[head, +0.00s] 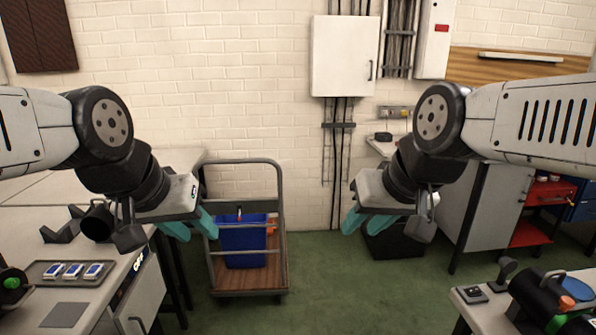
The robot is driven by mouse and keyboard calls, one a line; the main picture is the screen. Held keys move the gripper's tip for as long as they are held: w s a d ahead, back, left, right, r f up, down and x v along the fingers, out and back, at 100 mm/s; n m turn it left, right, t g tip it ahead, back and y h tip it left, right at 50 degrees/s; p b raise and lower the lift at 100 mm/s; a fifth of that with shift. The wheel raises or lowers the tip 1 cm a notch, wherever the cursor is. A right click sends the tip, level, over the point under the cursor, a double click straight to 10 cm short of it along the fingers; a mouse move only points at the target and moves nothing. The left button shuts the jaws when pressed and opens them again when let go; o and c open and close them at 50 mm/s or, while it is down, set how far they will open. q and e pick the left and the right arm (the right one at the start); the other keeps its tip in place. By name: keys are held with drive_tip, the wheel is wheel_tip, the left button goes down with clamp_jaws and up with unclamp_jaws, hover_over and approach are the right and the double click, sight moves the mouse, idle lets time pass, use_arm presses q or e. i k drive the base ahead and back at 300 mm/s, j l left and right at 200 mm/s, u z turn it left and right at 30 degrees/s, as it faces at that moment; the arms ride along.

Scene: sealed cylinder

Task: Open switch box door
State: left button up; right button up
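The switch box (343,56) is a white box on the brick wall, right of the picture's centre. Its door looks shut, with a small dark handle (371,70) on the right side. Cables run out of it above and below. My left gripper (192,226) has teal fingers pointing down, in front of the cart at the left. My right gripper (364,222) has teal fingers pointing down, below and nearer than the switch box. Both grippers are well apart from the box. Their fingers look spread with nothing between them.
A cart (245,292) with a blue bin (243,243) stands on the green floor. A table (90,312) is at the left and another (483,318) at the lower right. A grey cabinet (490,207) stands at the right. The floor between is clear.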

sight(345, 47)
drive_tip(key=i+z, duration=0.3)
drive_tip(key=i, duration=0.25)
drive_tip(key=i+z, duration=0.25)
drive_tip(key=i, duration=0.3)
drive_tip(key=i+j+z, duration=0.3)
drive_tip(key=i, duration=0.25)
drive_tip(key=i+l, duration=0.1)
drive_tip(key=i, duration=0.35)
drive_tip(key=i+l, duration=0.1)
drive_tip(key=i, duration=0.4)
drive_tip(key=u, duration=0.05)
